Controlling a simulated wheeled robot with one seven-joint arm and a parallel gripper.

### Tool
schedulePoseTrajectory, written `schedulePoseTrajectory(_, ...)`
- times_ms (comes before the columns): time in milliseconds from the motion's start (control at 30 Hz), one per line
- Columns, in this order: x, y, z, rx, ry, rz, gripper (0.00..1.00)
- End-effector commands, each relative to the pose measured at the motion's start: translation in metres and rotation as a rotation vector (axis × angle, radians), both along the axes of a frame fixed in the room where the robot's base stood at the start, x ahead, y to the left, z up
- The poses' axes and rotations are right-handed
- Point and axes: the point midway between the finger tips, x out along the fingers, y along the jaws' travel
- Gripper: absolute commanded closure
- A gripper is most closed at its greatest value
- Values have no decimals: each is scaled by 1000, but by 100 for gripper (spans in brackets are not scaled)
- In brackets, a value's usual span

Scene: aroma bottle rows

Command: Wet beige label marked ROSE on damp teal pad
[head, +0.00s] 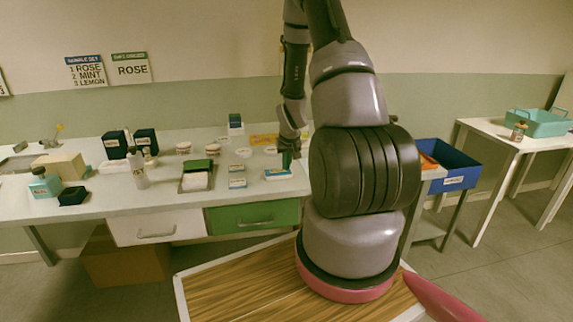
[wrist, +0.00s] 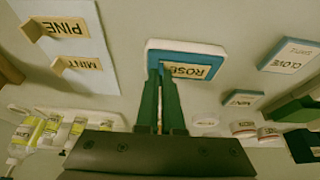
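The beige label marked ROSE (wrist: 198,72) lies over the blue-edged white pad (wrist: 215,52) in the wrist view. I cannot tell whether it presses on the pad or hovers just above it. My gripper (wrist: 162,72) has its green fingers close together at the label's left end, seemingly shut on its tab, which the fingers mostly hide. In the head view my gripper (head: 287,162) points down at the pad (head: 277,174) near the counter's front edge; the label is too small to make out there.
A pale sheet (wrist: 75,75) with tabbed PINE and MINT labels lies beside the pad. A block marked CLOVE (wrist: 290,57) and a smaller MINT block (wrist: 242,98) are on the other side. Bottles (wrist: 48,130) stand nearby. A blue bin (head: 452,165) is right of the counter.

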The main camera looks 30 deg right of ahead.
Motion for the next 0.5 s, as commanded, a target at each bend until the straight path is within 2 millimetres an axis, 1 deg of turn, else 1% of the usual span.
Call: schedulePoseTrajectory(500,0,0,40,-1,-1,-1,100)
